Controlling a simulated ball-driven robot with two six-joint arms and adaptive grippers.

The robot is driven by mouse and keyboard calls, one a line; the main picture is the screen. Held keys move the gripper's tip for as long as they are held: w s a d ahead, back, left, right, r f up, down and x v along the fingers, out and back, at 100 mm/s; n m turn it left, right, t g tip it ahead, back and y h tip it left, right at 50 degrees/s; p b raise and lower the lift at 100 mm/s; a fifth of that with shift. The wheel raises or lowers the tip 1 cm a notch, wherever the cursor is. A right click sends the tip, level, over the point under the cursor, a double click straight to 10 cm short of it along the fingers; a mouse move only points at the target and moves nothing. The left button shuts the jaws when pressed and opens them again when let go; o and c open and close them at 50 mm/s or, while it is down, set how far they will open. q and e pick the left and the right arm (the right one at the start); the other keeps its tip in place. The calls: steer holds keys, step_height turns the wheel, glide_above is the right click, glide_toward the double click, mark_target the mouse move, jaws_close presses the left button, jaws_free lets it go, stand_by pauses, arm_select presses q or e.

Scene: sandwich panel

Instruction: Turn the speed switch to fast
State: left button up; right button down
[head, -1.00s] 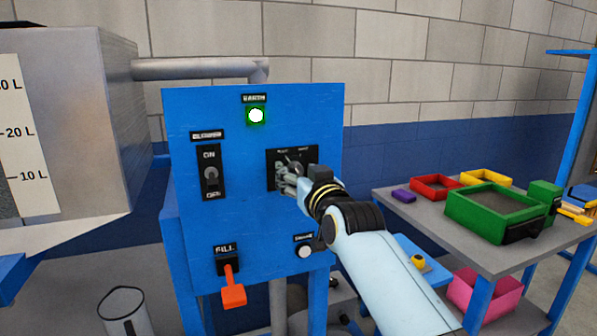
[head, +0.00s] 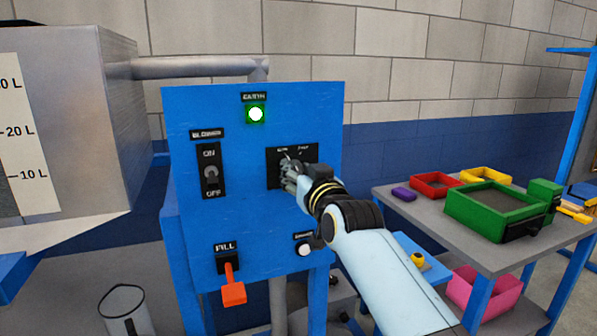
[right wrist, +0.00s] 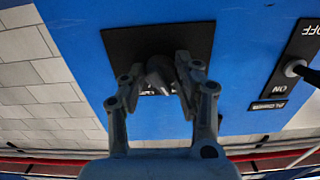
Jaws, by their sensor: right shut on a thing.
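The speed switch is a black plate (head: 274,172) with a grey knob on the right side of the blue panel, marked with small labels along its top. In the right wrist view the plate (right wrist: 120,48) has the knob (right wrist: 158,70) at its middle. My right gripper (head: 290,178) is at the plate, and its fingers (right wrist: 157,88) are closed around the knob from both sides. The fingers hide most of the knob in the head view, so its exact setting is hard to tell. My left gripper is not in view.
The blue panel (head: 235,230) also carries a blower switch (head: 211,172), a lit green lamp (head: 256,114), an orange fill lever (head: 233,292) and a white button (head: 304,249). A table (head: 410,213) with coloured trays stands at the right. A metal tank (head: 115,120) is at the left.

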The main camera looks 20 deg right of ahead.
steer(key=m+p, duration=0.2)
steer(key=m, duration=0.1)
steer(key=shift+r, duration=0.15)
steer(key=m+p, duration=0.2)
steer(key=m, duration=0.2)
steer(key=shift+m+p, duration=0.7)
steer(key=shift+m, duration=1.6)
steer(key=c, duration=0.9)
jaws_free()
steer(key=shift+c, duration=0.2)
